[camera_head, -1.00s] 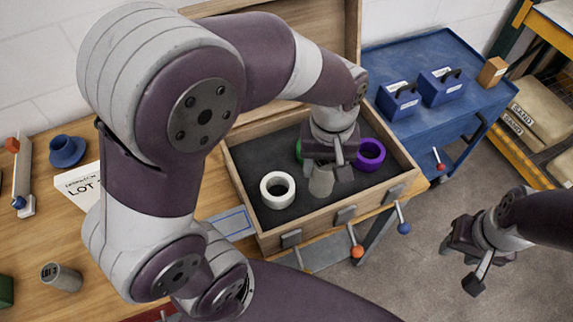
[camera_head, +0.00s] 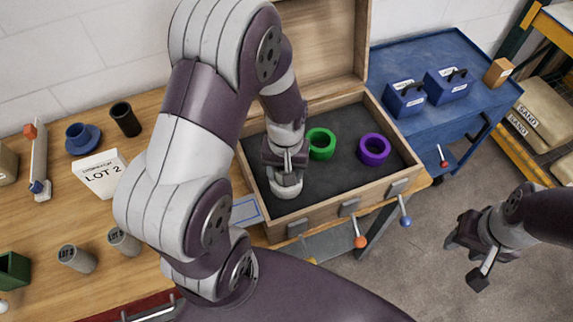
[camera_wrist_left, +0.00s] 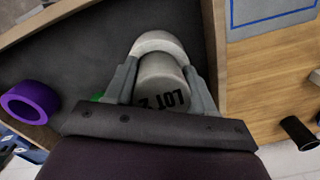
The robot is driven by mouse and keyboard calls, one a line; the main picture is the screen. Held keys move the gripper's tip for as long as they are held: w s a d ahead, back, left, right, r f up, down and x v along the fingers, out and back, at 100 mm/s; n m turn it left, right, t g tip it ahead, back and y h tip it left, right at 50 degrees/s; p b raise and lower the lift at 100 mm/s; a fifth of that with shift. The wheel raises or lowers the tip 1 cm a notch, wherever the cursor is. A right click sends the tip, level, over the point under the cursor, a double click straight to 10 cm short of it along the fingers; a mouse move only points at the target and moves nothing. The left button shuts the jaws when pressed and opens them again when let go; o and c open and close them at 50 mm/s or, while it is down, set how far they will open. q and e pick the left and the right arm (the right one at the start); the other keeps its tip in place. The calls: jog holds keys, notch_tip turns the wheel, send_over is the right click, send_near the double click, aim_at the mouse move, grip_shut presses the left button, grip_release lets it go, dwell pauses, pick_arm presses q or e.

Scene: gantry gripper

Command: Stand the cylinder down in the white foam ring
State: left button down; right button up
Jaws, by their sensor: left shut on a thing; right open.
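The grey cylinder, marked LOT 2 (camera_wrist_left: 162,82), is between the fingers of my left gripper (camera_wrist_left: 163,85) in the left wrist view. My left gripper (camera_head: 285,168) is shut on it over the near left part of the wooden case, pointing down. The white foam ring (camera_head: 286,191) lies directly below, mostly hidden by the gripper. In the left wrist view, the ring's edge (camera_wrist_left: 158,38) shows just beyond the cylinder. I cannot tell whether the cylinder's lower end is above the ring or inside it. My right gripper (camera_head: 474,250) is open and empty, right of the case.
A green ring (camera_head: 321,152) and a purple ring (camera_head: 374,158) lie in the case (camera_head: 328,212), right of my left gripper. Blue boxes stand on a blue cart (camera_head: 424,55).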

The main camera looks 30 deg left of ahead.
pick_arm(q)
jog(key=c, duration=0.6)
grip_release()
jog(key=shift+w+a, duration=0.1)
jog(key=shift+w, duration=0.7)
jog(key=shift+o, duration=0.9)
jog(key=shift+s+r, duration=0.5)
jog(key=shift+s, duration=0.3)
jog(key=r, duration=0.2)
jog(key=w+r, duration=0.1)
jog(key=r, duration=0.1)
jog(key=shift+w+r+b, duration=0.2)
jog(key=shift+r+b, duration=0.1)
jog(key=shift+r, duration=0.1)
jog(key=r, duration=0.4)
jog(key=s+r, duration=0.1)
jog(key=r, duration=0.1)
jog(key=shift+r+b, duration=0.25)
jog(key=shift+b, duration=0.1)
jog(key=s+d+f+m+t, duration=0.1)
jog(key=s+d+f+m, duration=0.1)
jog(key=s+f+m, duration=0.2)
jog(key=shift+d+f+t, duration=0.2)
jog(key=shift+f+t, duration=0.2)
jog(key=shift+f, duration=0.05)
pick_arm(e)
jog(key=shift+s+f, duration=0.1)
jog(key=shift+f, duration=0.5)
